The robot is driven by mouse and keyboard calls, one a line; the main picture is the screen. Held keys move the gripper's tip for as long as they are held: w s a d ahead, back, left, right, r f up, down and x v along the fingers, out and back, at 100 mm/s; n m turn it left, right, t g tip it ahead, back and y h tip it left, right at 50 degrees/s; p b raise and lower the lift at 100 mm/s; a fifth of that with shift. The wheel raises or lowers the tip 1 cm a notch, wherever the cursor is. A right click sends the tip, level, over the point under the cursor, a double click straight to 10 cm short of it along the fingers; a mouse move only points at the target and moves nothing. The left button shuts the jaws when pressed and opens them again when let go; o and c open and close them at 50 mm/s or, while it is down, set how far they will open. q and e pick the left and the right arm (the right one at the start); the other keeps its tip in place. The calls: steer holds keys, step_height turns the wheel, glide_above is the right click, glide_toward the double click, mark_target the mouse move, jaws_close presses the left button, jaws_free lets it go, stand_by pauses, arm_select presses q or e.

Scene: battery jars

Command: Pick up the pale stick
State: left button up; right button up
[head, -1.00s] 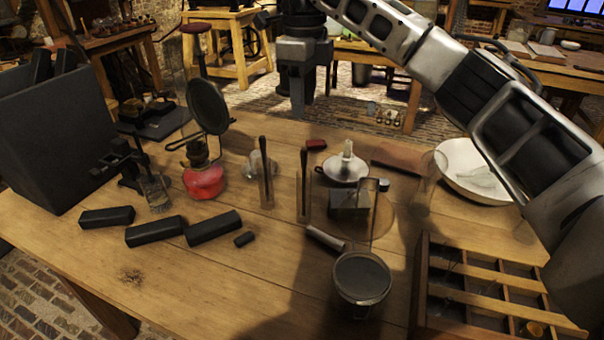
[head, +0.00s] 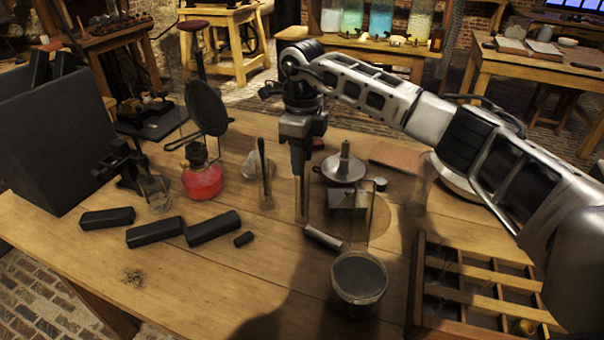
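A short pale stick (head: 325,237) lies on the wooden table, left of and behind a glass beaker with a dark disc-like top (head: 359,278). My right gripper (head: 299,176) points down above the table, behind and a little left of the pale stick in the picture and clear of it. Its fingers overlap the top of a narrow glass tube (head: 302,208), and they hide the dark rod seen there before. I cannot tell whether the fingers are apart or touching the rod. My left gripper is not in view.
Left are a red burner (head: 203,181), a round dark mirror (head: 207,107) and several black blocks (head: 213,227). Another tube with a dark rod (head: 265,178) stands close by. A metal funnel-like dish (head: 344,168) is behind. A wooden compartment tray (head: 478,285) lies right.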

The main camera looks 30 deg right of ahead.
jaws_close()
steer(key=shift+r, duration=0.1)
